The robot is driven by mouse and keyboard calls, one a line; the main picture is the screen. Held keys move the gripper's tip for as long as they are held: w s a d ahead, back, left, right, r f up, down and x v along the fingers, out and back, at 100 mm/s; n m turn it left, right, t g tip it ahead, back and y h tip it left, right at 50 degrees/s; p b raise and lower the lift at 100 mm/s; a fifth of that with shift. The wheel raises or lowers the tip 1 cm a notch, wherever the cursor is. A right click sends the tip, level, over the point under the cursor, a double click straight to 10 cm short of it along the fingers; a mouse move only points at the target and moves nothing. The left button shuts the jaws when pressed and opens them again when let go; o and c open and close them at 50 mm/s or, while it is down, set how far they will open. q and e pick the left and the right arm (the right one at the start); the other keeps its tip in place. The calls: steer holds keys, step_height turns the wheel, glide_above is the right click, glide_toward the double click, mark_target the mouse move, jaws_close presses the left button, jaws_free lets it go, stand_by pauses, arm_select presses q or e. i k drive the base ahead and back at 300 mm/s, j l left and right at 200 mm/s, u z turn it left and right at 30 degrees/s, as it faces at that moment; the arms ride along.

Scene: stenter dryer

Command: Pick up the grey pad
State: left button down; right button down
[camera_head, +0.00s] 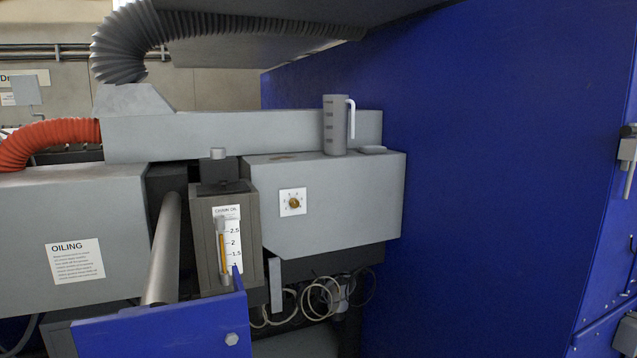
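A small flat light grey piece, which looks like the grey pad (372,150), lies on top of the grey control box (340,205), near its right back corner. It is just right of a grey measuring jug (335,128) with a white handle. The jug stands upright on the same box. From this angle only the pad's thin edge and a little of its top show. Neither of my grippers is in view.
A tall blue wall (480,190) rises close to the right of the box. A chain oil reservoir (225,245) with a level gauge stands left of it. A grey tube (165,250) and a blue panel (165,325) are in front. Cables (318,298) hang below.

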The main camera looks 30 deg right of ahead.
mark_target(377, 149)
steer(key=l+z, duration=0.1)
steer(key=z, duration=1.15)
steer(key=i+j, duration=0.05)
